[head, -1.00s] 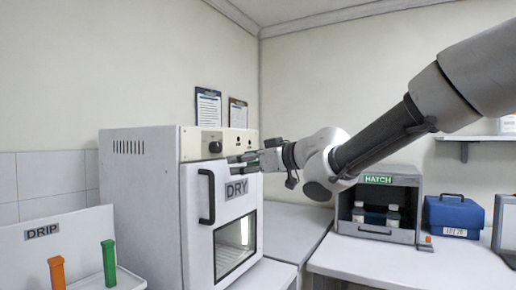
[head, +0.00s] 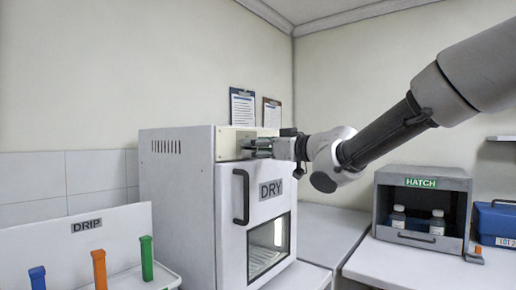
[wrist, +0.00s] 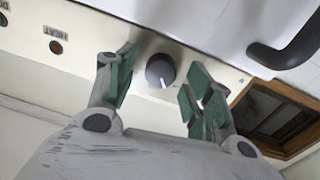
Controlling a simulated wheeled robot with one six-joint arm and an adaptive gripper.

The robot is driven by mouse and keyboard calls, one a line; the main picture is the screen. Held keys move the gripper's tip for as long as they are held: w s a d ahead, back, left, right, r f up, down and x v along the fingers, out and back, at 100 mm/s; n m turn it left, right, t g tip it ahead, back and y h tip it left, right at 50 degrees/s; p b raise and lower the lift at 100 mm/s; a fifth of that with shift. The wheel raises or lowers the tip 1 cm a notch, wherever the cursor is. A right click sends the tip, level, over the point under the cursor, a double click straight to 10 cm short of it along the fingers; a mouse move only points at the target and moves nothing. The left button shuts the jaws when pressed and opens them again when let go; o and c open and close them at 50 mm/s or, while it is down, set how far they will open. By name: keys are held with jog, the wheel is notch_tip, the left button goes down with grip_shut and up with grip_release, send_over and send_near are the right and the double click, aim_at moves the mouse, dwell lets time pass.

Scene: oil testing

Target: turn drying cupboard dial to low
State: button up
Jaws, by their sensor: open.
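The drying cupboard (head: 180,215) is a white box with a DRY label, a black door handle and a window. Its dial (wrist: 160,70) is a dark round knob with a white pointer mark, on the cream control panel (wrist: 90,45). In the wrist view, my gripper (wrist: 158,75) is open, its green-padded fingers on either side of the dial, with gaps showing. I cannot tell whether the fingertips reach the dial's depth. In the head view my gripper (head: 250,147) is at the panel and hides the dial. The low mark cannot be read.
The black door handle (wrist: 290,45) sticks out near the fingers in the wrist view. A HEAT label and indicator (wrist: 56,47) are on the panel. In the head view, the DRIP rack (head: 110,232) stands left and the HATCH box (head: 422,215) right.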

jog(key=c, duration=1)
jog(key=shift+n, duration=2.3)
jog(key=o, duration=1)
